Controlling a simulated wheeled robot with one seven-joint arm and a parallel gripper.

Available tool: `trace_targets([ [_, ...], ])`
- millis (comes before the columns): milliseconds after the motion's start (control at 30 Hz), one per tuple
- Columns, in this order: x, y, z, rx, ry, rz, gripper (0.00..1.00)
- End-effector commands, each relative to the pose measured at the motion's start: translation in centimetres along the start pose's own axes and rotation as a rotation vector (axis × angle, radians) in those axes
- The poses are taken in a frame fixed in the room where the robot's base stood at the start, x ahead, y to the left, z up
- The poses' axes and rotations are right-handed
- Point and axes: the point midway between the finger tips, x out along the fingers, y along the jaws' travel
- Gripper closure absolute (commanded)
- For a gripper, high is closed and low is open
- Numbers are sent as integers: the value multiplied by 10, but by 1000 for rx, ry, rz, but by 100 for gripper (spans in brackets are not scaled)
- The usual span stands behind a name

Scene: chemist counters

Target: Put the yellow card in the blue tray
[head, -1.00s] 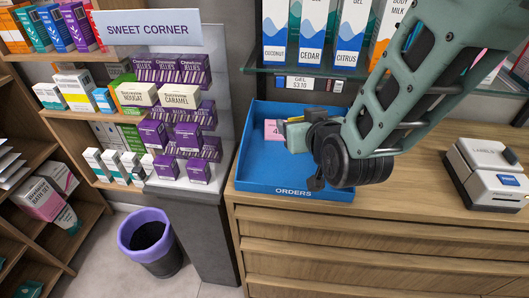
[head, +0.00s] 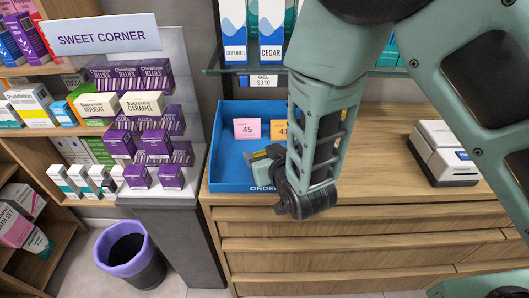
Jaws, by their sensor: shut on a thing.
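The blue tray (head: 228,172), marked ORDERS, lies on the wooden counter. My gripper (head: 263,160) is low over the tray's front part, left of my forearm. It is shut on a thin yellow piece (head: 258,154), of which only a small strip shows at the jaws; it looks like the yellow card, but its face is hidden. I cannot tell whether it touches the tray floor. A pink card (head: 247,129) reading 45 stands in the back of the tray. An orange-yellow card (head: 278,129) stands beside it, partly hidden by my arm.
A glass shelf with tall boxes (head: 271,30) and a price label hangs above the tray. A white label machine (head: 443,153) stands at the right on the counter. The sweets display (head: 150,145) is at the left, with a purple-rimmed bin (head: 130,250) below.

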Motion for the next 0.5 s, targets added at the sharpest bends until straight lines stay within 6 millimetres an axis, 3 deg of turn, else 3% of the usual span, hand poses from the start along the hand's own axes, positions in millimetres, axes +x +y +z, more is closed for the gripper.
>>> trace_targets([
  [267,2,0,4,0,0,0,56],
  [300,1,0,3,0,0,0,27],
  [333,1,0,3,0,0,0,19],
  [367,1,0,3,0,0,0,14],
  [500,1,0,3,0,0,0,14],
])
